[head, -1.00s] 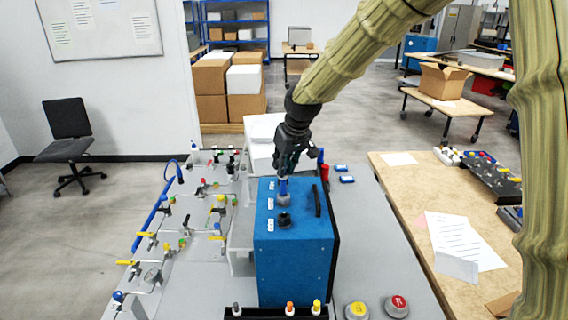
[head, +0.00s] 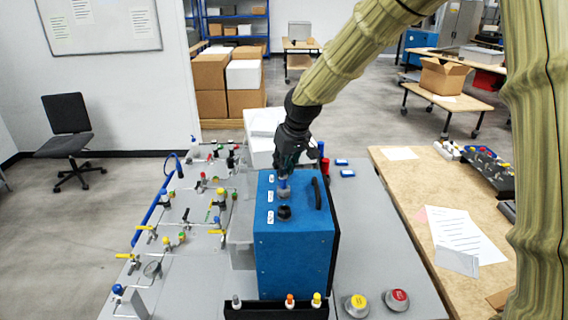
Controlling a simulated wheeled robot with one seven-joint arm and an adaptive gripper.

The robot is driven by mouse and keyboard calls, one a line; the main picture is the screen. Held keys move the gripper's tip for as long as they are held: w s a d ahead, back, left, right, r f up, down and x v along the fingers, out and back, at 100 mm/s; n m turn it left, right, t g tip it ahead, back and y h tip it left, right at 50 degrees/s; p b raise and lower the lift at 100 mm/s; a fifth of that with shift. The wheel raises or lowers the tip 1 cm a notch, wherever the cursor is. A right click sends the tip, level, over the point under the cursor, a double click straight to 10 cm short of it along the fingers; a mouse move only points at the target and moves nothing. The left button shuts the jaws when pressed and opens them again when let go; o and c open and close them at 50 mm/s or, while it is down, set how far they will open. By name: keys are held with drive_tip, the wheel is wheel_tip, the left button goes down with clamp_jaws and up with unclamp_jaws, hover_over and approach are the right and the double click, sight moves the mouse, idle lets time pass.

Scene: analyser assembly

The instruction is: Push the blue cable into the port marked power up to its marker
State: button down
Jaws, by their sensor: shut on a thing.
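The blue box (head: 294,255) stands on the grey bench, with a row of ports and small white labels on its top; the label text is too small to read. My gripper (head: 284,175) is above the box top, shut on the blue cable (head: 284,186). The cable's short blue end points down at a grey port (head: 284,197) beside the middle label. The end meets the port in the picture; how deep it sits and its marker cannot be made out. A dark port (head: 284,213) lies nearer the front. The far port area is hidden by my gripper.
A black handle (head: 317,193) rises right of the ports. A black rack (head: 275,309) with coloured plugs stands in front. Yellow (head: 356,304) and red (head: 397,298) buttons are at front right. Pipes and valves fill the bench's left. The bench right of the box is mostly clear.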

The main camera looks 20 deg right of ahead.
drive_tip(key=shift+f+b, duration=0.65)
drive_tip(key=shift+f, duration=0.85)
drive_tip(key=c, duration=1.3)
unclamp_jaws()
drive_tip(key=shift+r, duration=0.1)
drive_tip(key=shift+r+p, duration=2.55)
drive_tip(key=shift+r, duration=0.95)
